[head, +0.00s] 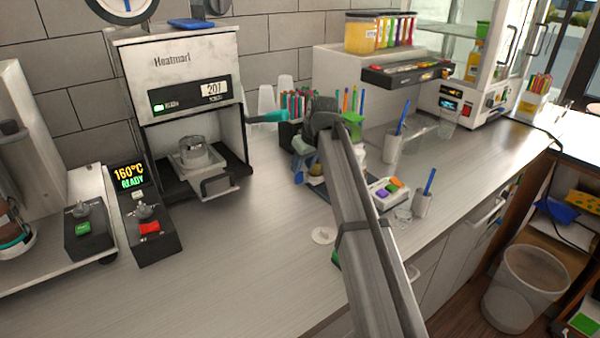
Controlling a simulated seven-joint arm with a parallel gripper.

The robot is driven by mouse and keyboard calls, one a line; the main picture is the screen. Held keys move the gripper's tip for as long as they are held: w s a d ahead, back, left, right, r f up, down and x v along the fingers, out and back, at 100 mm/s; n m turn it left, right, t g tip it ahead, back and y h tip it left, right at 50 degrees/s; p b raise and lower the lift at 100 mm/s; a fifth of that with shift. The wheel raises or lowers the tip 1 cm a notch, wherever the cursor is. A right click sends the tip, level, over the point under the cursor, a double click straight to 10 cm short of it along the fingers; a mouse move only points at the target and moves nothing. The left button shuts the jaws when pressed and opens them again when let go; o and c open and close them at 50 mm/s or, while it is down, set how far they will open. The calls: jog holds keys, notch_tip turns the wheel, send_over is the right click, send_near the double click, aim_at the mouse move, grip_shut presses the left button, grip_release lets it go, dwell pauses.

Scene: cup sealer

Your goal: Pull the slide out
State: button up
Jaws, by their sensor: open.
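The cup sealer (190,85) stands on the counter at the left, its display reading 207. A clear cup (193,151) sits upright in the slide's holder. A teal-tipped lever (265,117) sticks out from the sealer's right side. My gripper (308,163) is open, right of the sealer and apart from the slide handle. Its fingers are small and hard to separate from the clutter behind.
A control box (145,225) reading 160°C stands left of the slide. Pen holders (393,148) and a small button box (384,194) stand right of my arm. The counter (230,265) is clear in front of the slide.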

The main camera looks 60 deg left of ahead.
aim_at(300, 173)
jog(key=shift+x, duration=2.2)
grip_shut()
